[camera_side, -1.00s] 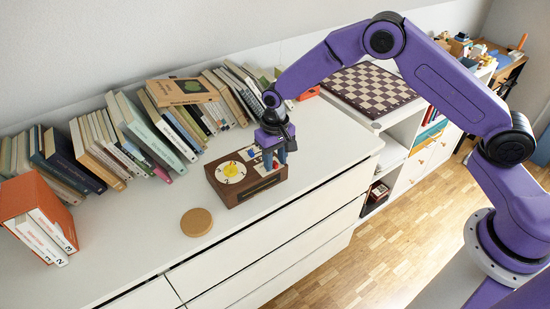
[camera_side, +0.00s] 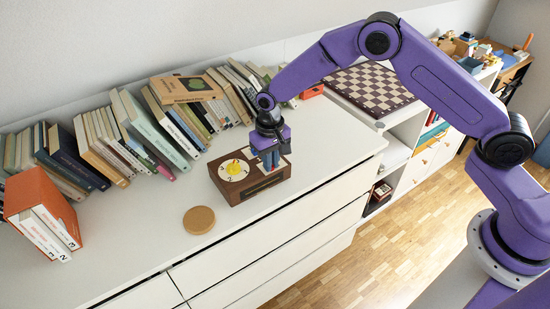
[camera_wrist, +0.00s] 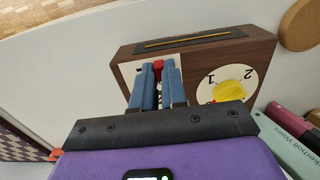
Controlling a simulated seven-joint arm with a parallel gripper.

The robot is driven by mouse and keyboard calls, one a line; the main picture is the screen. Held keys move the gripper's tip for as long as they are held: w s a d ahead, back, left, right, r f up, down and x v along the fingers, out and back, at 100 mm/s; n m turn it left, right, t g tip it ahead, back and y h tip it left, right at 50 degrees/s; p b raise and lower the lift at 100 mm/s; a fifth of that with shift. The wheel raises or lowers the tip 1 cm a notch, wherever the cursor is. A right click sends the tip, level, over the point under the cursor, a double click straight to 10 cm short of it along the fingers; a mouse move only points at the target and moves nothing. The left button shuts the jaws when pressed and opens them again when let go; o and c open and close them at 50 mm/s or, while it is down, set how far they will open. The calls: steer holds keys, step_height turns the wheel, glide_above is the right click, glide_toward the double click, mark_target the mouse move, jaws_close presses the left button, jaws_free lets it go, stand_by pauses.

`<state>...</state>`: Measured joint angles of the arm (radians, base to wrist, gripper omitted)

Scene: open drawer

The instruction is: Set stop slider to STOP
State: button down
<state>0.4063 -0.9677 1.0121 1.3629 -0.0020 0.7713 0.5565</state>
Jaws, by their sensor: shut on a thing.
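A brown wooden box (camera_side: 258,191) sits on the white cabinet top. It carries a round white dial (camera_side: 221,172) with a yellow knob (camera_side: 233,167) and, beside it, a white panel (camera_wrist: 128,70). On the panel a red slider knob (camera_wrist: 159,66) shows between the blue fingertips in the wrist view. My gripper (camera_wrist: 157,72) is shut on this red knob. In the side view my gripper (camera_side: 270,164) points down onto the panel side of the box, right of the dial. Fingers cover much of the panel, and I cannot read any STOP marking.
A row of leaning books (camera_side: 140,135) stands behind and left of the box. A round cork disc (camera_side: 199,220) lies in front left. An orange case (camera_side: 38,205) of books stands far left. A chessboard (camera_side: 370,88) lies back right. The cabinet top right of the box is clear.

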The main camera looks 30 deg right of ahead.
steer(key=shift+a, duration=0.25)
steer(key=c, duration=1.2)
jaws_free()
steer(key=shift+o, duration=0.2)
step_height(320, 180, up, 18)
steer(key=shift+f, duration=0.25)
steer(key=s+d+n, duration=0.4)
steer(key=s+d, duration=0.1)
steer(key=s, duration=0.6)
steer(key=s+d+r+n, duration=0.1)
steer(key=s+d+n, duration=0.3)
steer(key=s, duration=0.8)
steer(key=s+d+n, duration=0.4)
steer(key=s+d, duration=0.1)
steer(key=s, duration=0.7)
steer(key=shift+s+d+r+n, duration=0.2)
steer(key=shift+d+r+n, duration=0.1)
steer(key=shift+d+r, duration=0.05)
